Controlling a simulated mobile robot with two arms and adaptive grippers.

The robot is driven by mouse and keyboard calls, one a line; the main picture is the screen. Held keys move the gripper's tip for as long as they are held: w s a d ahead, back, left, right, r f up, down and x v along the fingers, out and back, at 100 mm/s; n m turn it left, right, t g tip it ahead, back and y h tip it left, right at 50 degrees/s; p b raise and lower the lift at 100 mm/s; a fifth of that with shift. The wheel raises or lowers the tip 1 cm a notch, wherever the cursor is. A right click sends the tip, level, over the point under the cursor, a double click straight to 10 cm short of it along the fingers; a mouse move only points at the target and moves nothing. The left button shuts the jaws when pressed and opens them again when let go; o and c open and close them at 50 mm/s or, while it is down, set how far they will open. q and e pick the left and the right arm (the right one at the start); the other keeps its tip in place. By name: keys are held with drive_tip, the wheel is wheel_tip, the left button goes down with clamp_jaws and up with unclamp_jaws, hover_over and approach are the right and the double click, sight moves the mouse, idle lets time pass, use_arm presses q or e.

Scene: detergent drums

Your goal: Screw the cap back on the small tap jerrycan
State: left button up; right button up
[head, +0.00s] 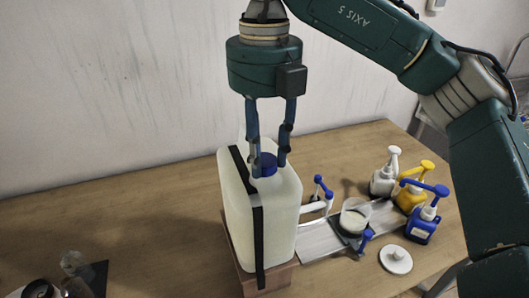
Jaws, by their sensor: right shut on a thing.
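My right gripper (268,168) comes straight down from above and is shut on the cap, one finger on either side. The cap sits at the neck; whether its thread is engaged cannot be seen. My left gripper is out of view.
The jerrycan stands on a wooden block (283,278). To its right are a blue-handled tap (322,190), a clear cup (355,216), a white lid (396,260), and white (384,180), yellow (411,198) and blue (422,228) pump bottles.

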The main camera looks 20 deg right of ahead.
drive_tip(key=m, duration=0.2)
drive_tip(key=shift+f+m+b, duration=0.25)
drive_tip(key=shift+m+b, duration=0.1)
drive_tip(key=shift+m, duration=0.05)
drive_tip(key=o, duration=1.7)
drive_tip(key=shift+r, duration=0.2)
drive_tip(key=shift+r, duration=0.15)
drive_tip(key=shift+r+p, duration=3.7)
drive_tip(key=shift+r, duration=0.2)
